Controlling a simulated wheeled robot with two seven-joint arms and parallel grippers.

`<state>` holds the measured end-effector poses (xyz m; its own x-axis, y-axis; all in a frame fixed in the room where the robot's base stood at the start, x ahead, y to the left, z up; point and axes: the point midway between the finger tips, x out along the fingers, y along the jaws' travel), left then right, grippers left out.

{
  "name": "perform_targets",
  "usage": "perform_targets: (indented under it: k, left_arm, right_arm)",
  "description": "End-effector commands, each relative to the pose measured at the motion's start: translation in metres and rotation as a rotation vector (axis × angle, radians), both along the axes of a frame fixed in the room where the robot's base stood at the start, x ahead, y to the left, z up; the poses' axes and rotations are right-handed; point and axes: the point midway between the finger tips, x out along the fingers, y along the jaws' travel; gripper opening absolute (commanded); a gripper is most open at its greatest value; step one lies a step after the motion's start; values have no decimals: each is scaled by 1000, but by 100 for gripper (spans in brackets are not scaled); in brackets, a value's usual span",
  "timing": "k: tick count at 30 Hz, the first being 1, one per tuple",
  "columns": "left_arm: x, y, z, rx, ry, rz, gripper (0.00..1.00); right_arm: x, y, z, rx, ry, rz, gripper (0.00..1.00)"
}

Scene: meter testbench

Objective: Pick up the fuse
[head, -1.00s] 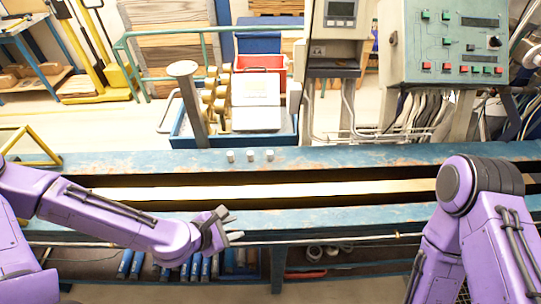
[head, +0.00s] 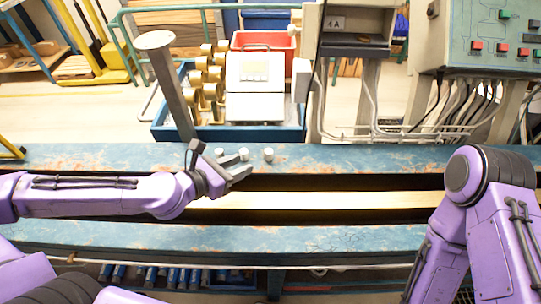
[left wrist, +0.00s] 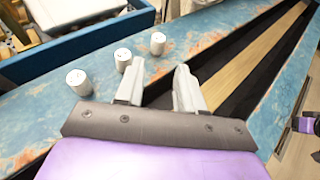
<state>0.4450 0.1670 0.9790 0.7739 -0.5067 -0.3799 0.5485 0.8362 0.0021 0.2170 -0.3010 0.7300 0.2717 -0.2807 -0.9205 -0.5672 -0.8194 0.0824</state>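Three small white-grey cylinders, which look like the fuses, stand upright in a row on the blue bench's far ledge: left (head: 219,153), middle (head: 244,154) and right (head: 268,154). The left wrist view shows the same left (left wrist: 79,82), middle (left wrist: 122,60) and right (left wrist: 158,43) cylinders. My left gripper (head: 244,171) is just on the near side of them, its fingers pointing their way. In the left wrist view its fingers (left wrist: 157,83) are apart with nothing between them. The middle cylinder is close beyond the left finger. My right arm is folded at the right; its gripper is out of view.
The blue bench (head: 100,156) has a long dark channel with a pale strip (head: 330,201). Behind stand a metal post (head: 170,85), a blue cart (head: 290,134) bearing a white device (head: 254,85), and a control panel (head: 500,35). The ledge right of the cylinders is clear.

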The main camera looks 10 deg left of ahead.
Motion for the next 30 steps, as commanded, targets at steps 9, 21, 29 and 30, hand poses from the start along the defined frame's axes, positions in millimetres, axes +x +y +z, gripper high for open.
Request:
perform_targets:
  k: [9, 21, 29, 30]
  left_arm:
    - [36, -26, -22, 8, 2, -11, 38]
    - [78, -50, -47, 4, 1, -9, 38]
    - [81, -51, -48, 2, 0, -5, 35]
    - [81, -51, -48, 2, 0, -5, 22]
  right_arm:
    - [0, 0, -38, 0, 0, 0, 43]
    - [0, 0, -31, -1, -1, 0, 43]
    - [0, 0, -32, -1, -1, 0, 43]
    - [0, 0, -32, -1, -1, 0, 43]
